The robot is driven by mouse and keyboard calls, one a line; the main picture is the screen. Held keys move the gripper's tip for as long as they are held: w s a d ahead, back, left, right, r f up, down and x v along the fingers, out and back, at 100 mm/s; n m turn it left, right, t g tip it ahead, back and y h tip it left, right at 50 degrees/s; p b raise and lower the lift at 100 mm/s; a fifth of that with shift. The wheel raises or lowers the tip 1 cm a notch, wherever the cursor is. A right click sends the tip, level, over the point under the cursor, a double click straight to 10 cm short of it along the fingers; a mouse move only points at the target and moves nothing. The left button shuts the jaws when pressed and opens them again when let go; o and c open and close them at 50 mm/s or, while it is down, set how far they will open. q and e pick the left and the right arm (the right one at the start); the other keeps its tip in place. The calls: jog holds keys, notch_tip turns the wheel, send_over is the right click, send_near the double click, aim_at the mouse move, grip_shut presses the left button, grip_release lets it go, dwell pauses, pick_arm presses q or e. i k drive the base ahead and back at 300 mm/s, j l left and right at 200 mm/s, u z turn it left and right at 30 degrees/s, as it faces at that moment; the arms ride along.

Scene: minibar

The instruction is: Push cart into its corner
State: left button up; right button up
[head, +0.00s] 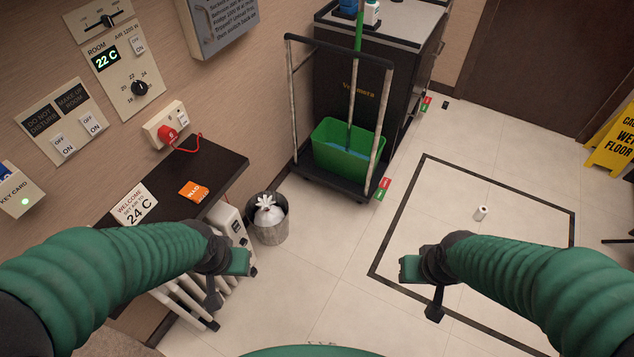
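The dark cart (345,85) stands at the top middle, alongside the left wall. A metal push frame (337,50) rises at its near end, and a green bucket (345,158) with a mop handle sits on its low front platform. Red and green markers (383,189) show at its right side near the floor. My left gripper (226,280) and my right gripper (421,285) are held in front of me, well short of the cart and touching nothing visible. Their finger opening is unclear.
A black-outlined floor square (468,245) holding a small white roll (480,213) lies right of the cart. A bin (268,222) and a dark shelf (205,170) stand left. A yellow wet-floor sign (610,140) stands far right. The floor between my grippers and the cart is clear.

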aim_at(390, 48)
jog(key=i+j+z, duration=0.1)
jog(key=i, duration=0.45)
jog(key=i+j+z, duration=0.1)
jog(key=i, duration=0.45)
jog(key=i+j+z, duration=0.1)
jog(key=i, duration=0.45)
jog(key=j, duration=0.1)
